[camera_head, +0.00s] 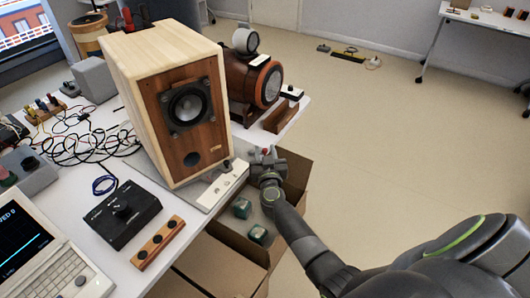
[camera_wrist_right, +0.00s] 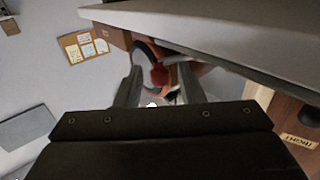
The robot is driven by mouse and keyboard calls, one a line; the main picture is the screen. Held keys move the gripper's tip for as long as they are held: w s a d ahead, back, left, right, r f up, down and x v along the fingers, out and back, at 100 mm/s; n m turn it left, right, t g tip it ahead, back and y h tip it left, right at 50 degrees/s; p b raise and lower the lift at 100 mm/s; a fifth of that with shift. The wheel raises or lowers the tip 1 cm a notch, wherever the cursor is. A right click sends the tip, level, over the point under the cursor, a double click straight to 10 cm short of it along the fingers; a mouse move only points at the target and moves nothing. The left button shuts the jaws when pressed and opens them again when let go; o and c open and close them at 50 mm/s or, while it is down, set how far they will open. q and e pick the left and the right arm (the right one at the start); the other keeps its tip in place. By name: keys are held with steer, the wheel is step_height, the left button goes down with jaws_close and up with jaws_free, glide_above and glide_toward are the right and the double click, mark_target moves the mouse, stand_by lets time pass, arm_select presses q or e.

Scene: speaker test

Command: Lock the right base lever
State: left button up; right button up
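A wooden speaker (camera_head: 208,148) stands upright on a light grey base (camera_head: 222,186) at the table's right edge. My right gripper (camera_head: 262,154) is at the right side of this base, by the table edge. A small red knob, perhaps the lever's end, shows at the gripper in the head view. In the right wrist view the red knob (camera_wrist_right: 158,75) lies between the two spread fingers of the right gripper (camera_wrist_right: 160,88), with gaps beside it. The lever's arm is mostly hidden, so its position cannot be told. My left gripper is not in view.
An open cardboard box (camera_head: 222,240) with green items stands below the gripper, beside the table. A black control box (camera_head: 122,214), a wooden block (camera_head: 158,242) and a laptop (camera_head: 45,255) lie on the table. A brown round device (camera_head: 255,82) stands behind.

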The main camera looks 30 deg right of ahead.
steer(key=shift+w+d, duration=0.15)
steer(key=shift+w, duration=0.25)
jaws_close()
